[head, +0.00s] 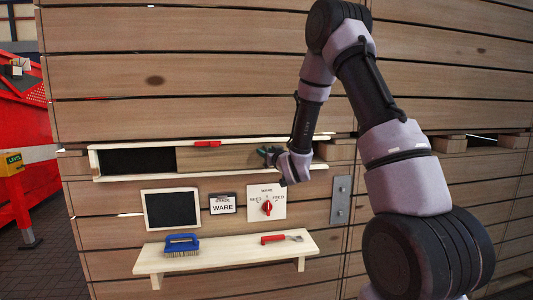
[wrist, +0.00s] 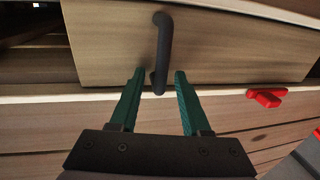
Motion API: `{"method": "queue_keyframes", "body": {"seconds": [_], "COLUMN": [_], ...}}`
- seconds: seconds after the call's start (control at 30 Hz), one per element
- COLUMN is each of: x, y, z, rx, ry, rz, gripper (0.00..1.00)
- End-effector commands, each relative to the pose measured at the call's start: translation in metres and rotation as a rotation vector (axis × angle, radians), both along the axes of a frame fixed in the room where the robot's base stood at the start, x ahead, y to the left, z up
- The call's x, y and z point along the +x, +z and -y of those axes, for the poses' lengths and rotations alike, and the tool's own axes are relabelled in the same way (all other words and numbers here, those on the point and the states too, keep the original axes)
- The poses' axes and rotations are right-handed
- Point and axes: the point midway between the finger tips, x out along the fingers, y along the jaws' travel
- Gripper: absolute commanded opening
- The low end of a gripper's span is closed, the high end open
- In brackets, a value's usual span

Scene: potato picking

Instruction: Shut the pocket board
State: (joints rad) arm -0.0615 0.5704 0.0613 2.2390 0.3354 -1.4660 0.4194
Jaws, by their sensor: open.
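The pocket board (head: 217,158), a plain wooden panel, sits between pale rails in the crate wall. In the head view a dark opening (head: 137,162) shows to its left. The board fills the wrist view's upper part (wrist: 230,45) and carries a black bar handle (wrist: 162,45). My gripper (head: 268,152) is at the board's right end in the head view. In the wrist view its green fingers (wrist: 159,72) are open, one on each side of the handle's near end, with gaps visible on both sides. The handle is hidden by my gripper in the head view.
A red catch (head: 207,143) is on the upper rail; it also shows in the wrist view (wrist: 266,97). Below are a small blackboard (head: 171,209), a WARE sign (head: 222,204), a red-knob dial (head: 267,207), and a shelf (head: 225,257) with a blue brush (head: 181,243) and a red-handled tool (head: 280,239).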

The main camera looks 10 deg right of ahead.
Motion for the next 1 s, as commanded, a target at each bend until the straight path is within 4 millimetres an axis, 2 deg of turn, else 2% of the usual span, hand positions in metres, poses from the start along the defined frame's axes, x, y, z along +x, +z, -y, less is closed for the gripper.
{"method": "queue_keyframes", "body": {"seconds": [0.13, 0.17, 0.2, 0.27, 1.0], "x": [-0.0002, -0.0003, -0.0003, -0.0003, -0.0011], "y": [-0.0001, -0.0001, 0.0000, 0.0000, -0.0001], "z": [0.0000, 0.0001, 0.0001, -0.0001, -0.0014], "rx": [0.000, 0.000, 0.000, 0.000, -0.001], "ry": [0.000, 0.000, 0.000, 0.001, 0.004], "rz": [0.000, 0.000, 0.000, 0.000, 0.000], "gripper": [0.47, 0.39, 0.24, 0.01, 0.00]}}
